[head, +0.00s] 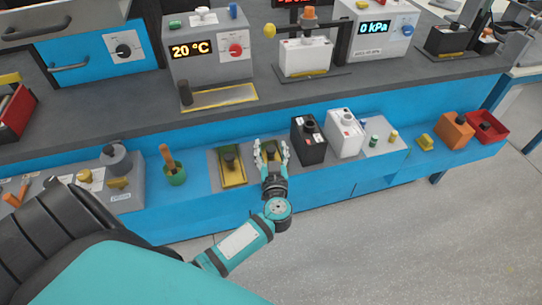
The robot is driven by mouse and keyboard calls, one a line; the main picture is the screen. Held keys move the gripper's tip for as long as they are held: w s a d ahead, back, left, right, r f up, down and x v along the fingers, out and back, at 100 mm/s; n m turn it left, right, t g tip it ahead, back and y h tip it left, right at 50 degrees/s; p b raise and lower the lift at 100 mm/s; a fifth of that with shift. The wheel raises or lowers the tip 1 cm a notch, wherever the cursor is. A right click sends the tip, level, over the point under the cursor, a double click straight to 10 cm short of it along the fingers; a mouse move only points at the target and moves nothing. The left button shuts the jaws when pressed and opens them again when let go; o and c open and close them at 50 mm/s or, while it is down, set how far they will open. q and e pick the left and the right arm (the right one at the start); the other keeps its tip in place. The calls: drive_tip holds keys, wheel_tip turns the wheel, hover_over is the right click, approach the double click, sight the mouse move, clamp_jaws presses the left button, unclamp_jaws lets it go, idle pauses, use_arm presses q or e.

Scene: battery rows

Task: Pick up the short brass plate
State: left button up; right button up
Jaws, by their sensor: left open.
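My left gripper (270,148) is open, with its two pale fingers spread over the grey tray on the lower blue shelf. A brass plate (271,156) with a dark knob shows between the fingers. It looks like the short one, but the gripper hides much of it, and I cannot tell whether the fingers touch it. A longer brass plate (232,176) with a dark knob lies in the tray just left of the gripper. My right gripper is not in view.
A black battery (308,143) and a white battery (344,134) stand close right of the gripper. A green cup (175,174) with a brown handle stands left of the tray. An orange box (456,131) and red bin (487,126) are far right. The grey bench top overhangs behind.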

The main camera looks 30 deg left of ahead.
use_arm(q)
clamp_jaws()
idle(0.4)
drive_tip(key=shift+r, duration=0.1)
idle(0.5)
